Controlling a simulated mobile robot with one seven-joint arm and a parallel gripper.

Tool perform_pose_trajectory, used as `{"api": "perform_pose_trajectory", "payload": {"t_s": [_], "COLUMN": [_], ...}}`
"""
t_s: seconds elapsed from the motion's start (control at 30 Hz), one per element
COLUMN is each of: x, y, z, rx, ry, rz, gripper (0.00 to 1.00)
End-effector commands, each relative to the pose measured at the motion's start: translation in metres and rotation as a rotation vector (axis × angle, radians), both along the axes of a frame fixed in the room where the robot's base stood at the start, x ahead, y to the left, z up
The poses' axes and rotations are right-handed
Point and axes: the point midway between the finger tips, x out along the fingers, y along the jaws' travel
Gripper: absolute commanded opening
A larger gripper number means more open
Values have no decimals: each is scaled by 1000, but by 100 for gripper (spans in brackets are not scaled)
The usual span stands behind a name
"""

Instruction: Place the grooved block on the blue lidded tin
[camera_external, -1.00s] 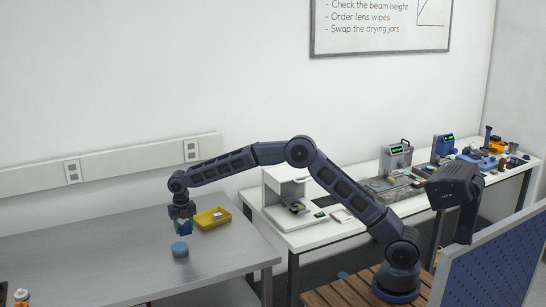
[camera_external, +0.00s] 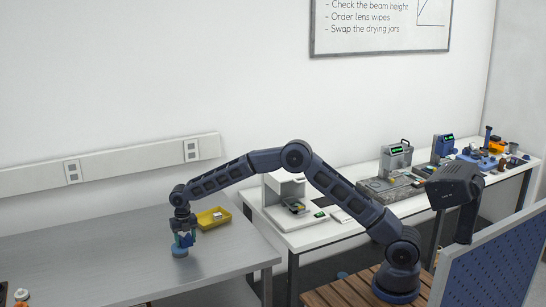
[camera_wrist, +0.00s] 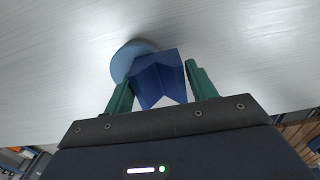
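The grooved block (camera_wrist: 158,78) is dark blue with a V-shaped notch at its near end. It stands between my fingers, over the blue lidded tin (camera_wrist: 118,64). In the external view the block (camera_external: 184,240) is right at the top of the tin (camera_external: 180,253), which stands on the metal table. The block hides part of the lid, and I cannot see the contact clearly. My gripper (camera_wrist: 160,76) has green fingers on both sides of the block, with narrow gaps showing beside it, so it looks slightly open. In the external view my gripper (camera_external: 185,238) points down.
A yellow tray (camera_external: 212,224) with a small light item stands just behind and right of the tin. The metal table (camera_external: 95,260) is clear to the left. A white bench (camera_external: 290,238) with instruments stands to the right. Small items sit at the table's front left corner.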

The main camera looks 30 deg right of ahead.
Motion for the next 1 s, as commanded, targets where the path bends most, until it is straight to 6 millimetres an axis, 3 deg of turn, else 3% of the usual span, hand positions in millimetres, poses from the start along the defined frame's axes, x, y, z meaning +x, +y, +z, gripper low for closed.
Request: {"api": "perform_pose_trajectory", "payload": {"t_s": [0.47,1.0], "x": [0,0], "y": [0,0], "z": [8,102], "rx": [1,2], "ry": [-1,-1], "rz": [0,0], "gripper": [69,69]}}
